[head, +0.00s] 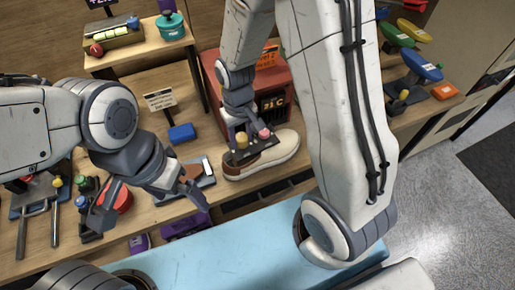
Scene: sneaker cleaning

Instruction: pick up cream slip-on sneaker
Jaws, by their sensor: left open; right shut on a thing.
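The cream slip-on sneaker (284,147) lies on the wooden counter near its front edge, right of centre, with its toe to the right. Its sole shows pale, and brown shows around the opening. My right gripper (250,145) reaches down from above and is shut on the sneaker at its opening. The fingertips are partly hidden against the shoe, and I cannot tell whether the sole is clear of the counter. My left gripper (147,205) is open and empty, its fingers spread wide over the counter's front edge, well left of the sneaker.
A red box (278,82) with a display stands behind the sneaker. A blue block (182,133) sits by a small sign (159,99). A tool rack (38,200) is at left, and a raised shelf (138,50) at back left. A light blue surface (225,250) lies in front.

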